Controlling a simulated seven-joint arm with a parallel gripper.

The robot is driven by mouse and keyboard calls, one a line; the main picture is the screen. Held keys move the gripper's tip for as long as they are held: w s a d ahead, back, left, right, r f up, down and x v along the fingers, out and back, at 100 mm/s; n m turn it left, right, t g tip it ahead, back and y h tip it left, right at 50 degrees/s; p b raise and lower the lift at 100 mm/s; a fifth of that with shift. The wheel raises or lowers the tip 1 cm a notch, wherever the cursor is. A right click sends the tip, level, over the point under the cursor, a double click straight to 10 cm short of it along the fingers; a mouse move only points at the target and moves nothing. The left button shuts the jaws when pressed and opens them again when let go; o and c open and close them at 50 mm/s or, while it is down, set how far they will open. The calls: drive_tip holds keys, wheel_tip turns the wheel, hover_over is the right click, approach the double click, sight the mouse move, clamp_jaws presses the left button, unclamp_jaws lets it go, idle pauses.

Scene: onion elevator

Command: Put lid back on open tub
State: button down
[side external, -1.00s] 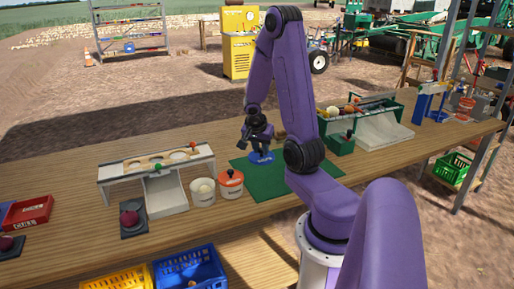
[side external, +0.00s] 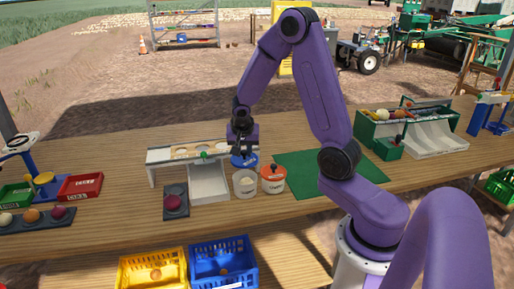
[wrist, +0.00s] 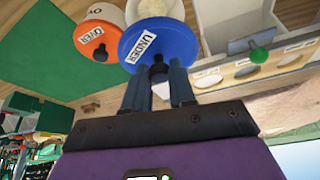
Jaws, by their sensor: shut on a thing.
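A blue lid labelled UNDER (wrist: 172,47) is held by its dark knob between the fingers of my gripper (wrist: 159,82). In the side view the blue lid (side external: 238,161) is below my gripper (side external: 243,148), behind and above the open white tub (side external: 245,188). The tub's mouth shows pale contents. In the wrist view the lid covers most of the open tub (wrist: 152,7). A second white tub with an orange lid labelled OVER (side external: 273,173) stands just right of the open tub; its lid (wrist: 92,42) is beside the blue one in the wrist view.
A white sizing rack (side external: 155,156) with round holes and a chute (side external: 208,185) stands close left of the open tub. A dark tray with a red onion (side external: 172,202) lies in front of the rack. A green mat (side external: 305,172) lies right, largely clear.

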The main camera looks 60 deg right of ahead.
sight(244, 161)
drive_tip(key=shift+f, duration=3.15)
drive_tip(key=shift+f, duration=0.15)
drive_tip(key=shift+c, duration=1.9)
unclamp_jaws()
drive_tip(key=shift+r, duration=3.5)
drive_tip(key=shift+c, duration=0.3)
